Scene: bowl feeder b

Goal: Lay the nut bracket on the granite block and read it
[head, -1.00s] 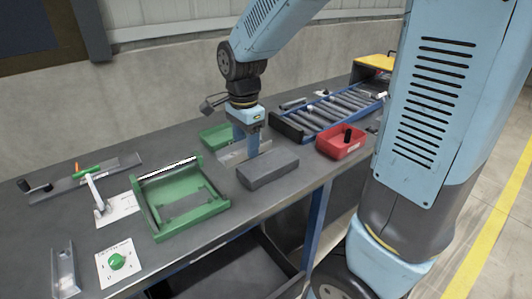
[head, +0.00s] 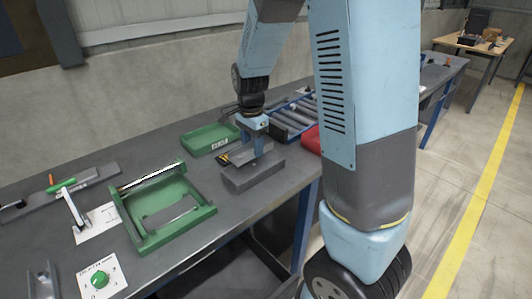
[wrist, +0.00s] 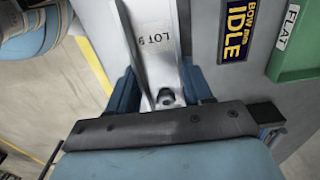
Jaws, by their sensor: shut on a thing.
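The nut bracket (wrist: 158,45) is a pale metal channel marked "LOT 9", with a dark nut (wrist: 166,97) at its near end in the wrist view. My gripper (head: 258,150) is shut on it, with a blue finger (wrist: 122,97) on each side. The granite block (head: 240,184) is a dark grey slab near the table's front edge in the head view. My gripper is over the block, pointing down. The bracket is small and partly covered by my fingers in the head view. I cannot tell whether it touches the block.
A green tray (head: 190,147) labelled "FLAT" (wrist: 292,28) lies behind the block. A green fixture (head: 135,230) stands to the left. A roller rack (head: 290,118) and a red bin (head: 310,140) are to the right, partly behind my arm.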

